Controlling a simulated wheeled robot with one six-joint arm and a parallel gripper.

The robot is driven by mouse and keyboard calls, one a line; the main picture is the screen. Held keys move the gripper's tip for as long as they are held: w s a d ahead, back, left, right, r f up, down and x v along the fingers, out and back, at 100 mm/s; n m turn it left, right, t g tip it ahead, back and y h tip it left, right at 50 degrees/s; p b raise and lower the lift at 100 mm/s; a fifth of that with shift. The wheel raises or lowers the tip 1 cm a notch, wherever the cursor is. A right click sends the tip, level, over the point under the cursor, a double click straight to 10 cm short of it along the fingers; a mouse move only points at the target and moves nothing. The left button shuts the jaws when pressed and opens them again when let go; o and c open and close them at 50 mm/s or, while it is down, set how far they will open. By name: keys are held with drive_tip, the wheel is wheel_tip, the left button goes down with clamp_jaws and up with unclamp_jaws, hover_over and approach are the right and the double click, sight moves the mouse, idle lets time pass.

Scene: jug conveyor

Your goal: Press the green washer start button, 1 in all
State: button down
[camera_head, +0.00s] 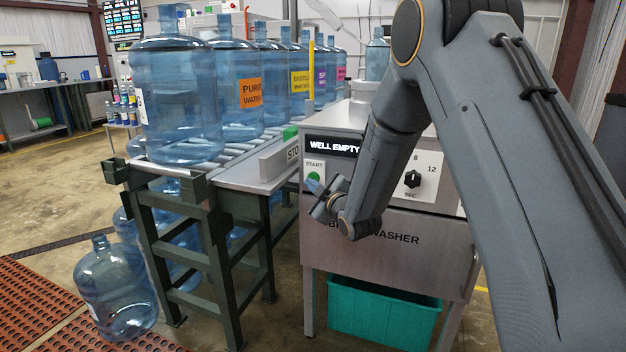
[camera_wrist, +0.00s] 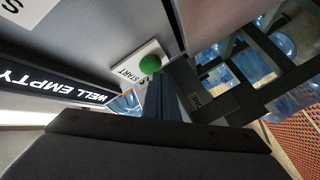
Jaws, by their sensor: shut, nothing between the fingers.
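The green start button (camera_head: 315,177) sits on a white plate marked START at the left of the washer's (camera_head: 385,222) front. It also shows in the wrist view (camera_wrist: 150,64). My gripper (camera_head: 316,188) is shut and empty, at the button's lower edge in the head view. In the wrist view my shut fingers (camera_wrist: 156,86) point at the button, their tips just beside it. I cannot tell whether they touch it. The washer's display (camera_head: 333,146) reads WELL EMPTY.
A black dial (camera_head: 412,179) marked SEC is right of the button. A roller conveyor with large blue jugs (camera_head: 176,100) stands left of the washer. A teal bin (camera_head: 384,312) sits under the washer. A loose jug (camera_head: 115,288) stands on the floor at left.

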drive_tip(key=shift+s+a, duration=0.15)
drive_tip(key=shift+s, duration=0.15)
drive_tip(key=s, duration=0.1)
drive_tip(key=s+a+p, duration=0.1)
drive_tip(key=s, duration=0.2)
drive_tip(key=shift+s+a, duration=0.35)
drive_tip(key=shift+s, duration=0.05)
idle(0.7)
